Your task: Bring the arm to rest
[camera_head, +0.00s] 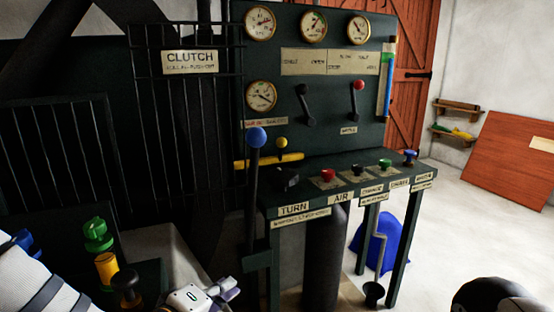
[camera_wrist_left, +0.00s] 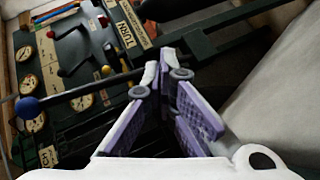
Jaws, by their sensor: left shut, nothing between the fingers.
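My left gripper (camera_head: 226,290) is low in the head view, at the bottom edge left of centre. In the left wrist view my left gripper (camera_wrist_left: 165,68) shows its purple-padded fingers with the tips together and nothing between them. A tall dark lever with a blue knob (camera_head: 257,137) stands just beyond it in the head view. The same blue knob (camera_wrist_left: 27,107) shows at the left of the wrist view. The gripper appears apart from the lever, though the exact gap cannot be told.
A dark green control desk (camera_head: 265,184) with gauges, levers and buttons fills the middle. A barred guard with a CLUTCH sign (camera_head: 190,62) stands left of it. Green and yellow fittings (camera_head: 100,245) are near my left arm. A blue sack (camera_head: 367,240) lies under the desk.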

